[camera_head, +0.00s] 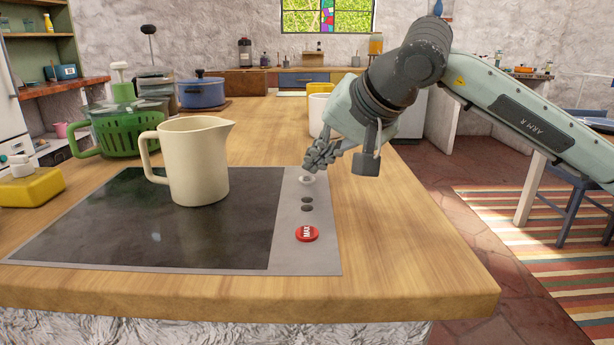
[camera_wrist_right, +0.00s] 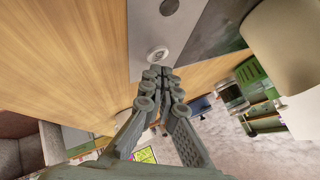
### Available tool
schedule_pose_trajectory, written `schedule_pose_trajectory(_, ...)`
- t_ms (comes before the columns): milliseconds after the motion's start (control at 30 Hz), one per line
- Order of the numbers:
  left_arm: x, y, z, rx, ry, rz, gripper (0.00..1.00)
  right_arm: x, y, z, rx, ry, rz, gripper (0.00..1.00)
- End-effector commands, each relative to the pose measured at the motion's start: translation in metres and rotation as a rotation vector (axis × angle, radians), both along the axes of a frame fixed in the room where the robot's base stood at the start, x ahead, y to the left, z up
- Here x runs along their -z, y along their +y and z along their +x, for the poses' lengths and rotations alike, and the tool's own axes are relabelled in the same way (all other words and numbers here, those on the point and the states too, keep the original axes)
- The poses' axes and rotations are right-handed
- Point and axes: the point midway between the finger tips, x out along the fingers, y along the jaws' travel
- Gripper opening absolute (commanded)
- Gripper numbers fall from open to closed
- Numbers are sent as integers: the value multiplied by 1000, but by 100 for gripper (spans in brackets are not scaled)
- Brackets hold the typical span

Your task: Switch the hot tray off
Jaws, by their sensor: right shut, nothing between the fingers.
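The hot tray (camera_head: 150,235) is a dark glass plate with a grey control strip, set on the wooden counter. The strip carries a red knob marked MAX (camera_head: 307,234), a dark round control (camera_head: 307,205) and a small whitish round control (camera_head: 307,180) at its far end. My right gripper (camera_head: 312,166) is shut and empty, just above and beyond the whitish control. In the right wrist view, the shut fingertips (camera_wrist_right: 160,72) are close to that whitish control (camera_wrist_right: 158,54); whether they touch it I cannot tell. My left gripper is not in view.
A cream jug (camera_head: 198,165) stands on the tray's dark plate. A green colander-like appliance (camera_head: 125,130), a blue pot (camera_head: 202,93) and a white mug (camera_head: 318,112) stand farther back. A yellow dish (camera_head: 32,188) is at the left. The counter right of the strip is clear.

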Motion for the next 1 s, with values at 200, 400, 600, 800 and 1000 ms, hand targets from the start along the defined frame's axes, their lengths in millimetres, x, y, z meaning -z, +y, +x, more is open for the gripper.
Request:
schedule_pose_trajectory(200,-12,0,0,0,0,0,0,-25,0,0,-1,-3,1,0)
schedule_pose_trajectory(400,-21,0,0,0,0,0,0,-45,0,0,-1,-3,1,0)
schedule_pose_trajectory(600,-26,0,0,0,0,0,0,-56,0,0,0,-1,-1,0)
schedule_pose_trajectory(800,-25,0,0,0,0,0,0,-55,0,0,1,-1,0,0)
schedule_pose_trajectory(1000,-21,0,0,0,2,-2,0,-39,19,-10,-19,99,155,0)
